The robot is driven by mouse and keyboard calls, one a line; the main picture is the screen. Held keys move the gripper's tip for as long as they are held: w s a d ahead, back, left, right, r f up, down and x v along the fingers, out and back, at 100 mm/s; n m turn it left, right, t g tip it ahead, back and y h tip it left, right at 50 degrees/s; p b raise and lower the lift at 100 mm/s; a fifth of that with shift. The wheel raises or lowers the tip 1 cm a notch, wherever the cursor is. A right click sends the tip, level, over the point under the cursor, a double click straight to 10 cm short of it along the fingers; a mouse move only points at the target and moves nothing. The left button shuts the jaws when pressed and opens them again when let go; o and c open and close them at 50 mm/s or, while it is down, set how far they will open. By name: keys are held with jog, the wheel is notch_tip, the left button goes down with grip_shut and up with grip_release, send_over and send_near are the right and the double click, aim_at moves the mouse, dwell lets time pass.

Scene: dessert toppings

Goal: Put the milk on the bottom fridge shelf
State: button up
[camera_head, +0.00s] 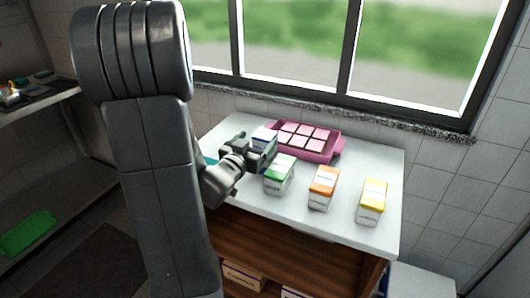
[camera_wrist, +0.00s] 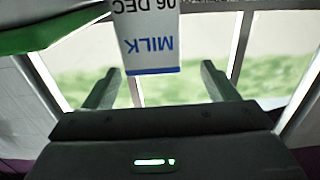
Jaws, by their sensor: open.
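The milk (camera_head: 264,134) is a white and blue carton standing on the white counter, partly hidden behind my gripper. In the wrist view the milk (camera_wrist: 150,40) shows upside down with its "MILK" label and a blue band. My gripper (camera_head: 262,147) is close to the carton on the counter. In the wrist view my gripper (camera_wrist: 160,82) is open, with a finger on each side of the milk's blue edge and a gap visible on both sides. I cannot make out a fridge or its bottom shelf.
A green carton (camera_head: 280,174) stands close to my gripper, with an orange carton (camera_head: 323,187) and a yellow carton (camera_head: 372,201) farther right. A pink tray (camera_head: 323,155) lies behind, near the window. A shelf unit (camera_head: 45,101) with a green tray (camera_head: 27,233) stands left.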

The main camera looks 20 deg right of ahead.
aim_at(269, 131)
jog(key=shift+s+d+f+p+x, duration=0.1)
jog(key=shift+x, duration=1)
jog(key=shift+s+d+f+p+x, duration=0.1)
jog(key=shift+x, duration=1.05)
jog(key=shift+s+f+p+x, duration=0.1)
jog(key=shift+x, duration=1)
jog(key=shift+r, duration=0.1)
grip_shut()
